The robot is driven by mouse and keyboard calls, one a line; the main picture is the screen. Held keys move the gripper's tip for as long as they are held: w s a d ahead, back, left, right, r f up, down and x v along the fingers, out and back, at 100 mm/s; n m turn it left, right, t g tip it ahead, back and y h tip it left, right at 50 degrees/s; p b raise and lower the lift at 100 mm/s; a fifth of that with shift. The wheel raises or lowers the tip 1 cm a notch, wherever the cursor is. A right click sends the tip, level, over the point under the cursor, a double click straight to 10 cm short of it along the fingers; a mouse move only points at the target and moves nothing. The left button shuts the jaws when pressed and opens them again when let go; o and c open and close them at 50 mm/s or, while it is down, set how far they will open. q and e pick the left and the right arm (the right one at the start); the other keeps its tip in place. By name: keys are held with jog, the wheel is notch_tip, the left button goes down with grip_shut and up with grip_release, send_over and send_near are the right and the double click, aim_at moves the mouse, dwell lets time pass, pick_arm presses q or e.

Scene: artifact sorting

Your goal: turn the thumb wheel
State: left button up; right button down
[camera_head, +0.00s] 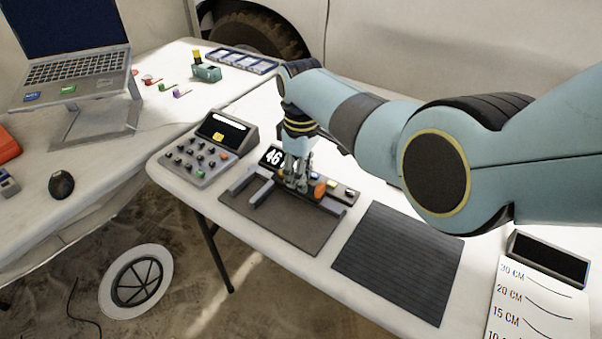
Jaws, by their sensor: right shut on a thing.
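A caliper-like measuring device (335,205) with grey jaws lies on a dark mat (290,228) on the near table. Its black display (271,157) shows digits starting with 46, partly covered by my gripper. A round orange piece (320,189), which looks like the thumb wheel, sits on the device's bar. My right gripper (297,184) points down onto the device, just left of the orange piece. It is shut on a part of the device; its fingers hide which part. My left gripper is not in view.
A grey keypad console (208,150) stands left of the device. A ribbed dark mat (400,262) lies to the right, with a printed scale sheet (535,305) beyond it. A laptop (75,65) and small tools are on the other table.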

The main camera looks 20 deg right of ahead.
jog(key=shift+s+f, duration=0.1)
jog(key=c, duration=1.1)
grip_release()
jog(key=shift+d, duration=0.1)
jog(key=shift+r, duration=0.6)
notch_tip(320, 180, up, 11)
